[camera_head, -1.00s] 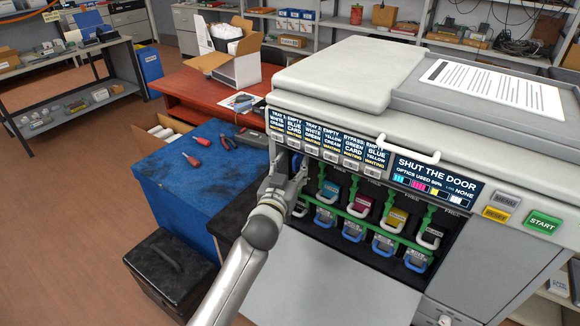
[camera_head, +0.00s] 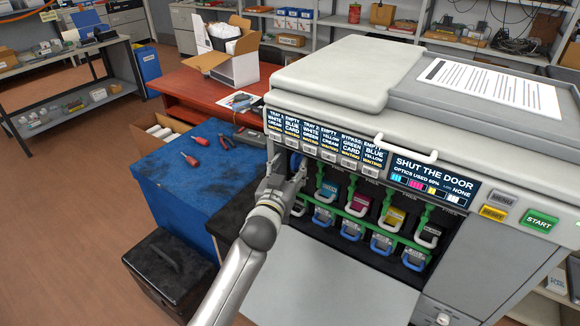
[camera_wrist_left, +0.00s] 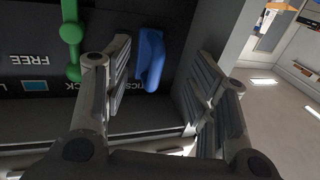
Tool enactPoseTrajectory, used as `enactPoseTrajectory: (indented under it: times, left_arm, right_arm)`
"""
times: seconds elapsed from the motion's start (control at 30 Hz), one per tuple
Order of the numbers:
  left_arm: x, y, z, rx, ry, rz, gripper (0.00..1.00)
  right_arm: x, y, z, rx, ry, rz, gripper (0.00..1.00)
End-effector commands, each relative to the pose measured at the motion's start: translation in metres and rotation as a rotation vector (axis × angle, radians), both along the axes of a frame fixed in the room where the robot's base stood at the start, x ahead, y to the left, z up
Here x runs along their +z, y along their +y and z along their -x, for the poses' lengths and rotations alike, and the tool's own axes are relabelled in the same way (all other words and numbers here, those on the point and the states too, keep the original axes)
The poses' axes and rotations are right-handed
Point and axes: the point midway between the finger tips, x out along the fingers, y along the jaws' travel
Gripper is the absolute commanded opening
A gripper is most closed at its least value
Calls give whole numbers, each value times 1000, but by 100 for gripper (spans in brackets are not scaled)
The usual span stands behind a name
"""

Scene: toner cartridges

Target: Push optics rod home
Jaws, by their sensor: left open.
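The blue handle of what looks like the optics rod (camera_wrist_left: 150,58) sticks out of the dark panel in the left wrist view, beside partly hidden lettering. A blue part at the left end of the printer's opening (camera_head: 295,160) also shows in the head view. My left gripper (camera_head: 285,172) is at that end. Its fingers are open, one on each side of the blue handle in the wrist view (camera_wrist_left: 160,80), with gaps visible. How deep the rod sits is hidden. My right gripper is not in view.
The printer's open front holds toner cartridges with coloured labels (camera_head: 359,203) and green levers. The lowered door (camera_head: 330,285) lies below. The display (camera_head: 433,178) reads "SHUT THE DOOR". A blue-topped cabinet (camera_head: 190,185) with tools stands left; a black case (camera_head: 170,265) is on the floor.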

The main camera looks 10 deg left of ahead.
Motion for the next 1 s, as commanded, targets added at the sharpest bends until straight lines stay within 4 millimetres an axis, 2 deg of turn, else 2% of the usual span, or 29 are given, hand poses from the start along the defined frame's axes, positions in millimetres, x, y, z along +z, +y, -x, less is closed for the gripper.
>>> enactPoseTrajectory:
  times: [1.0]
  left_arm:
    - [0, 3, 52, 0, 1, 1, 54]
  right_arm:
    - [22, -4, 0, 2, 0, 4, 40]
